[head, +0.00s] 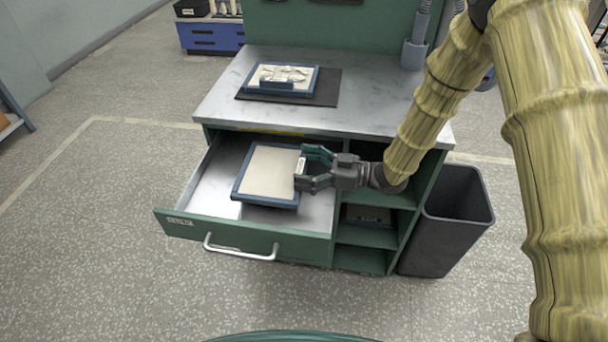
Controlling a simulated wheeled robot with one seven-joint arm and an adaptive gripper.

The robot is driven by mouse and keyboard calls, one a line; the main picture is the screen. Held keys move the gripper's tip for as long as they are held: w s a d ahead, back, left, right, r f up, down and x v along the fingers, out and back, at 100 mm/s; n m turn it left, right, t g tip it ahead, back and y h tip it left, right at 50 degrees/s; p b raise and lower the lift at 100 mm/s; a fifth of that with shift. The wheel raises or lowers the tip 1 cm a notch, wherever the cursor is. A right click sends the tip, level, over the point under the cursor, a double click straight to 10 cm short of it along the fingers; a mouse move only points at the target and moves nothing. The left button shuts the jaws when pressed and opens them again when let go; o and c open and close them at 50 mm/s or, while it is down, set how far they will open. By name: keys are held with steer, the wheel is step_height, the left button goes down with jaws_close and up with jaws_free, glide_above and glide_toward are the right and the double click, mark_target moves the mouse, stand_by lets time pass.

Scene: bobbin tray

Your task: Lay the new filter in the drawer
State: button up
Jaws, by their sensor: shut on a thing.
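A flat cream panel with a blue frame, which looks like the new filter (268,173), is over the open drawer (213,186) of the green workbench. My gripper (301,168) is shut on its right edge. The filter looks roughly level and within the drawer's outline. I cannot tell whether it touches the drawer floor. Another blue-framed filter (283,91), with a crumpled pale surface, lies on a dark mat (325,88) on the bench top.
The drawer front has a metal handle (240,250). Open shelves (367,235) are right of the drawer, with a dark bin (446,225) beside them. The bench top (385,105) is mostly clear. A blue cabinet (212,36) stands at the back left.

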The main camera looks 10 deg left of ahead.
steer(key=shift+f, duration=0.85)
steer(key=shift+r, duration=0.1)
steer(key=shift+f, duration=0.35)
steer(key=shift+s+f+b, duration=0.15)
steer(key=shift+f+b, duration=0.15)
steer(key=shift+b, duration=0.1)
